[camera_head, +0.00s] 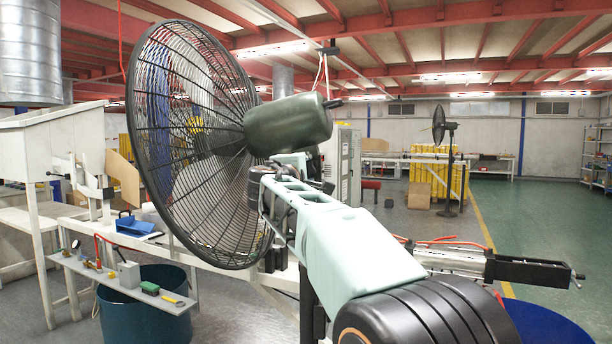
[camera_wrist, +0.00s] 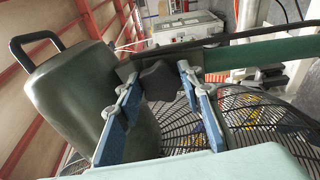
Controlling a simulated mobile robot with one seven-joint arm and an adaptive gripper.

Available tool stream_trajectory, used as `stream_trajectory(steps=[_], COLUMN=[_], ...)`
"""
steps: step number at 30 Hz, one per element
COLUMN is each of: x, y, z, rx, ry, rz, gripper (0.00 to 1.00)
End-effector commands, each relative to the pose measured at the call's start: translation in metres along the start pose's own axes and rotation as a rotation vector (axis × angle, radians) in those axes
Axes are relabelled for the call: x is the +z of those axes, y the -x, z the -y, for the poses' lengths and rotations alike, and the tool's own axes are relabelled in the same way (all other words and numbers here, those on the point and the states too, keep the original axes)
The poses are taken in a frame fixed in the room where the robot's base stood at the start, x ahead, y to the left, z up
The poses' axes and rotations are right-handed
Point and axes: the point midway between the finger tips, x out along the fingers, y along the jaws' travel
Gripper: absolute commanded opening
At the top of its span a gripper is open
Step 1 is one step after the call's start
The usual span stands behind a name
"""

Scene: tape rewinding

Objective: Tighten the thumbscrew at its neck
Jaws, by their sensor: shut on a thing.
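A large pedestal fan with a black wire cage (camera_head: 185,85) and a dark green motor housing (camera_head: 288,124) stands in front of me. In the wrist view the housing (camera_wrist: 75,95) fills the left and the cage (camera_wrist: 262,118) lies behind. A dark lobed thumbscrew (camera_wrist: 160,82) sits at the neck, by the fan's green pole (camera_wrist: 270,54). My gripper (camera_wrist: 157,72) is shut on the thumbscrew, a blue-padded finger on each side. In the head view my gripper (camera_head: 264,185) is just below the housing; the thumbscrew is hidden there.
A narrow shelf (camera_head: 125,285) with small fittings and a teal bin (camera_head: 145,318) are at the lower left. A conveyor frame runs behind my arm. A second fan (camera_head: 440,128) stands far back. Green floor (camera_head: 540,235) is open at the right.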

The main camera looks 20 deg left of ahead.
Motion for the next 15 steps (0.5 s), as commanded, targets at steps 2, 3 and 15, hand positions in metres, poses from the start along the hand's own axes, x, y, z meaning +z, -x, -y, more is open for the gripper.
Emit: stream_trajectory(steps=[2, 3, 15], x=[-0.0003, -0.0003, -0.0002], y=[-0.0001, -0.0001, 0.0000], z=[0.0011, 0.0009, 0.0006], rx=[-0.001, -0.001, -0.001], ry=[-0.006, -0.007, -0.007], rz=[0.000, 0.000, 0.000], gripper=[0.10, 0.10, 0.43])
